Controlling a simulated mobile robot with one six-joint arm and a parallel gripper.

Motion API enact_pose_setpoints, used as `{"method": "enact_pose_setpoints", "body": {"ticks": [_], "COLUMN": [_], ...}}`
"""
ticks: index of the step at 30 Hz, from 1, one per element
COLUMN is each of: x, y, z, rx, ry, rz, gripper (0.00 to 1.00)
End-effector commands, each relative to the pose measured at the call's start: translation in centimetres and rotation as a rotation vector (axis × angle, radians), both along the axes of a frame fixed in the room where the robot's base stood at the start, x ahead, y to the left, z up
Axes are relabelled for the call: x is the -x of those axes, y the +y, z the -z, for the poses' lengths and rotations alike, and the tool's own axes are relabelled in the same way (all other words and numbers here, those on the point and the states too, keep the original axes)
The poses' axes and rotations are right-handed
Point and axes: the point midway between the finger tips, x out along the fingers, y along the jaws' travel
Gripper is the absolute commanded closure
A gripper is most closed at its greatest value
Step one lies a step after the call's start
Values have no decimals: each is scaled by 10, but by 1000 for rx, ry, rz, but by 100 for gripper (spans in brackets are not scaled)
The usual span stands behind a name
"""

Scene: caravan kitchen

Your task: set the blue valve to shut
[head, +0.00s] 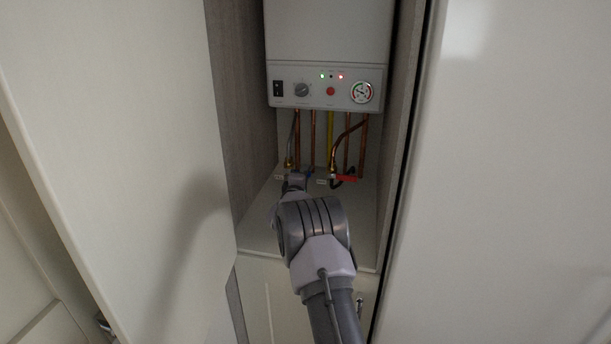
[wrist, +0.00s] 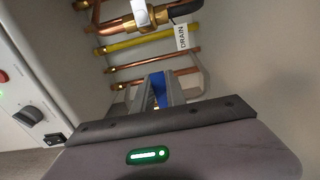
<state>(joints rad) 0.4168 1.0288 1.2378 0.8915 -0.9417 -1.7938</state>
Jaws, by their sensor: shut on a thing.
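The blue valve's handle (wrist: 158,90) shows between the two fingers of my gripper (wrist: 158,96) in the wrist view, by a copper pipe. My gripper is shut on it. In the head view a small bit of blue (head: 309,172) shows beside my gripper (head: 296,178), low in the cupboard under the boiler. My arm and gripper hide most of the valve there. The fingers cover part of the handle in the wrist view, so I cannot tell its exact angle to the pipe.
The white boiler (head: 325,45) hangs above, with knob, lights and gauge. A red handle (head: 347,178) is right of my gripper. A yellow pipe (wrist: 150,40) and a DRAIN tag (wrist: 182,37) are close by. Cupboard walls stand close on both sides.

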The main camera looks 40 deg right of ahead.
Motion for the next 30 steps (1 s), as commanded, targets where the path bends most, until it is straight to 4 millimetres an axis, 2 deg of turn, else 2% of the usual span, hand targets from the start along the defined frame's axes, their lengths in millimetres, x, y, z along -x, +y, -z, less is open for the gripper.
{"method": "enact_pose_setpoints", "body": {"ticks": [12,13,16,26,30], "x": [0,0,0,1,13], "y": [0,0,0,2,17], "z": [3,3,2,1,-1], "rx": [-12,-12,-10,-8,-8], "ry": [-6,-6,-6,-6,-3], "rz": [0,0,0,0,-1], "gripper": [100,82,62,62,62]}}
